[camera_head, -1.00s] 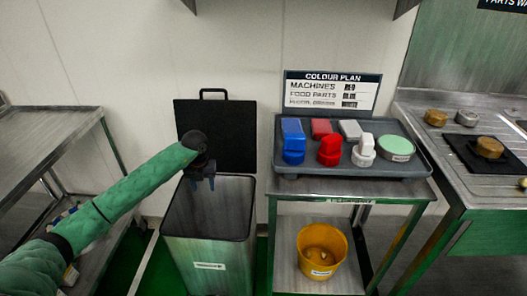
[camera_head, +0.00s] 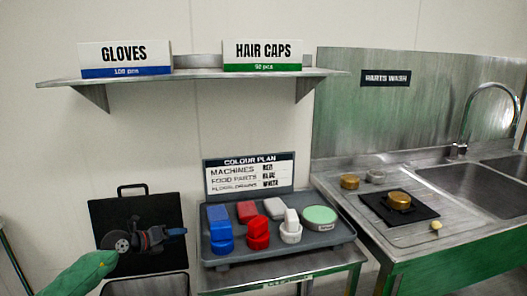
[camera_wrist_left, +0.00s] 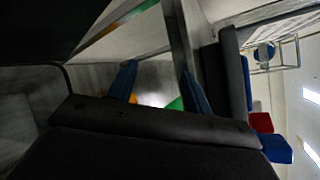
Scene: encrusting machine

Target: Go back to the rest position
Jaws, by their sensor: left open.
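My left arm (camera_head: 82,275) comes in at the lower left of the head view. My left gripper (camera_head: 176,232) points right, in front of the black upright lid (camera_head: 115,208) of the bin. In the left wrist view its two blue fingers (camera_wrist_left: 158,75) stand apart with nothing held between them. My right gripper is in neither view.
A grey tray (camera_head: 276,251) with blue, red and white brushes and a round green-topped tin (camera_head: 320,217) stands right of the gripper. The bin (camera_head: 145,285) is below it. A wall shelf (camera_head: 200,76) holds two boxes. A sink (camera_head: 478,190) is at right.

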